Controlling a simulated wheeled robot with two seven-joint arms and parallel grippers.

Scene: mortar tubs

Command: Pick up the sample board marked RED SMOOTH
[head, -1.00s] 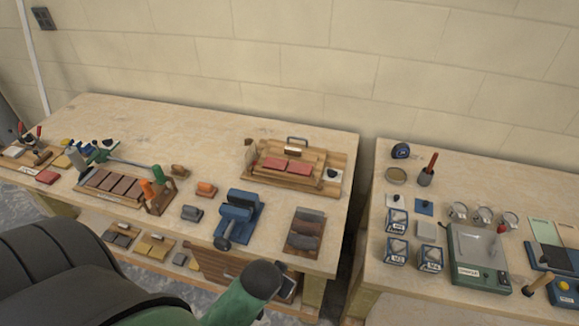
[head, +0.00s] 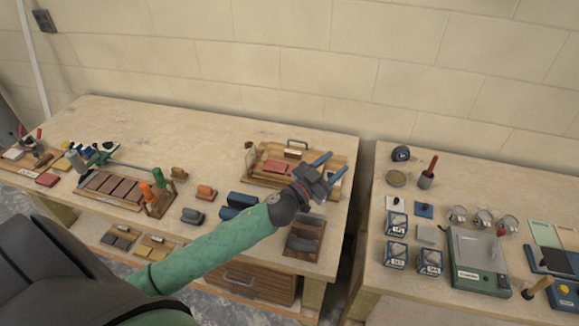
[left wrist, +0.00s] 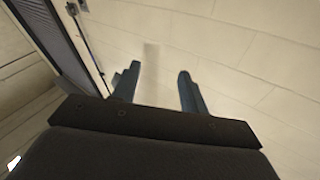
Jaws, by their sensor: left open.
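Red boards (head: 277,166) lie on a wooden tray (head: 258,180) at the back right of the left bench. No marking on them can be read, so I cannot tell which one is RED SMOOTH. My left gripper (head: 328,169) is open and empty, over the right end of this tray in the head view, its arm reaching across the bench. It hides part of the tray and boards. In the left wrist view the two blue fingers (left wrist: 158,76) stand apart with only wall between them. My right gripper is not in view.
A rack of brown pieces (head: 110,187) and orange-handled tools (head: 152,195) stand at the left. A gap separates this bench from the right bench, which holds a green scale (head: 478,262) and small tins.

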